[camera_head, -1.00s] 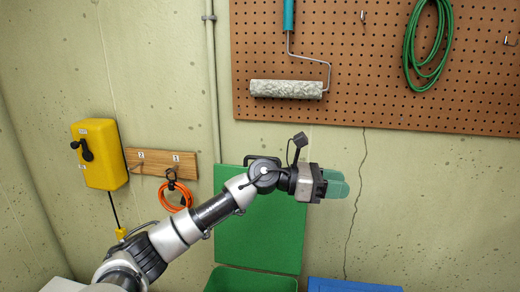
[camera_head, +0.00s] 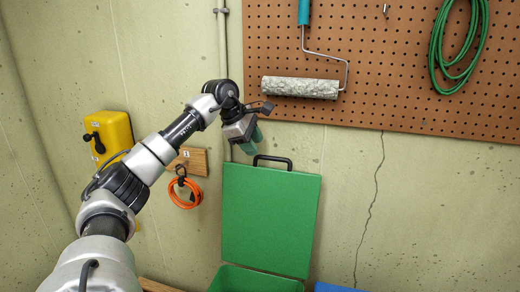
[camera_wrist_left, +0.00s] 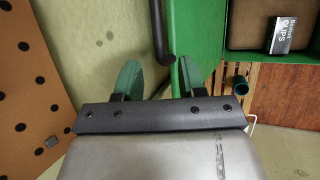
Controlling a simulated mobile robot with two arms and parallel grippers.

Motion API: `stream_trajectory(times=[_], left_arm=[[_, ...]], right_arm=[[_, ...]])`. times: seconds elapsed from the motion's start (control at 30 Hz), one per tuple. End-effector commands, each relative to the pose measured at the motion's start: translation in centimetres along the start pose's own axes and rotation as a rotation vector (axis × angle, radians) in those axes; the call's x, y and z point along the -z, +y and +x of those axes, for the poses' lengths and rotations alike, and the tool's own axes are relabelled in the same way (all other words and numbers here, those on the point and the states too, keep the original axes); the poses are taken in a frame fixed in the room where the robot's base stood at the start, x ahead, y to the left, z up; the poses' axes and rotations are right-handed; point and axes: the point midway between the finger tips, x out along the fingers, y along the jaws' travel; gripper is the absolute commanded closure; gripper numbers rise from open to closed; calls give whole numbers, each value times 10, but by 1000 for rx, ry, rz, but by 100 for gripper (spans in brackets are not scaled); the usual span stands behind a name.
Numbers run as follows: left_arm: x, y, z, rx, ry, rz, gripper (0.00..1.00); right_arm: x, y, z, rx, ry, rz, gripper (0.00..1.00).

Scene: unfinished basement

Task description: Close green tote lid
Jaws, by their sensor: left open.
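The green tote (camera_head: 256,279) is at the bottom of the head view, cut off by the frame edge. Its green lid (camera_head: 268,218) stands upright, open, against the wall side, with a black handle (camera_head: 273,160) on its top edge. My left gripper (camera_head: 251,142) is open and empty, just above the lid's top left corner by the handle. In the left wrist view the green fingers (camera_wrist_left: 157,78) are apart, with the dark handle (camera_wrist_left: 160,32) beyond them and the green lid edge (camera_wrist_left: 182,30) to the right. My right gripper is not in view.
A pegboard (camera_head: 400,80) with a paint roller (camera_head: 300,87) and green hose (camera_head: 459,45) hangs right of my gripper. A yellow box (camera_head: 108,137) and orange cord (camera_head: 185,192) are on the left wall. A blue lid or bin edge (camera_head: 337,287) is right of the tote.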

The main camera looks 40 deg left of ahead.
Motion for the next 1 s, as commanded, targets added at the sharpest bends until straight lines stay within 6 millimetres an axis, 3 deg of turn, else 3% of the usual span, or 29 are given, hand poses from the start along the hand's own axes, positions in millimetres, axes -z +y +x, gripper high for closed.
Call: stream_trajectory(times=[0.3,0.6,0.9,1.0], left_arm=[[-1,0,37,1,-1,-1,60],[0,0,41,-1,-2,0,60],[0,0,40,-2,-2,0,100],[0,0,40,-3,-2,0,100]], right_arm=[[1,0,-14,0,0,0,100],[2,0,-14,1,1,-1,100],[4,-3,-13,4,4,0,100],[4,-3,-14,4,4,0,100]])
